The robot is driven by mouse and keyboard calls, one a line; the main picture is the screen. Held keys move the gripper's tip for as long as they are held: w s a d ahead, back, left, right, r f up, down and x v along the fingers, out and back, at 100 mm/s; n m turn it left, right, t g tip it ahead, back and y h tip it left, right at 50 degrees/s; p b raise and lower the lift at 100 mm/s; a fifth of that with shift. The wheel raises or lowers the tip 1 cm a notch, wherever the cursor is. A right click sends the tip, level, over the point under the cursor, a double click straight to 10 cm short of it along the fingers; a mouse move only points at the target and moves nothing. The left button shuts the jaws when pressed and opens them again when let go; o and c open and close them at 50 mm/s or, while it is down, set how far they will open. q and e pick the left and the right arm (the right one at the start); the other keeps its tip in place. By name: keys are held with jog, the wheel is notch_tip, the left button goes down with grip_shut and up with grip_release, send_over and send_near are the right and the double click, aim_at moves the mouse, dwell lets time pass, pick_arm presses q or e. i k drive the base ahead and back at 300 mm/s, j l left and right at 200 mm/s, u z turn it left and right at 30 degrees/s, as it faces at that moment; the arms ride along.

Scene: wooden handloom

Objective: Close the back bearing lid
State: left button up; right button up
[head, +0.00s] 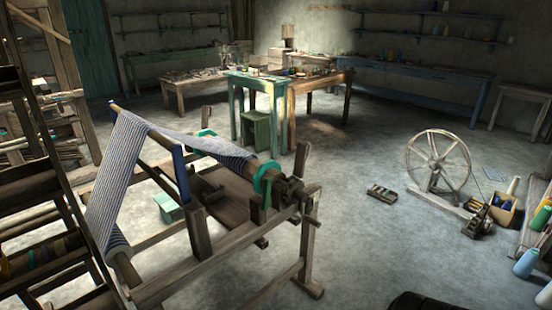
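The wooden handloom frame (190,275) stands at the left and middle of the head view. A roller with striped blue-and-white cloth (118,180) lies across it. A teal disc (266,172) sits near the right end of the roller, beside a dark wooden bearing block (290,190) on the frame's right post. Another teal piece (206,133) shows behind the cloth, partly hidden. I cannot make out which part is the back bearing lid, or whether a lid is open or shut.
A spinning wheel (438,160) and a small tray of bobbins (382,194) stand on the floor at right. Open floor (350,240) lies right of the loom. Dark shelving (40,160) stands at left.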

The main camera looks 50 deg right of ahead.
aim_at(205, 108)
jog(key=l+u, duration=0.3)
jog(key=l, duration=0.5)
jog(key=l+u, duration=0.35)
jog(key=l, duration=1)
jog(key=k+l, duration=0.1)
jog(key=l, duration=0.5)
jog(key=k+l+u, duration=0.1)
jog(key=l, duration=1.05)
jog(key=k+l+u, duration=0.1)
jog(key=l, duration=0.5)
jog(key=k+l, duration=0.15)
jog(key=l, duration=0.4)
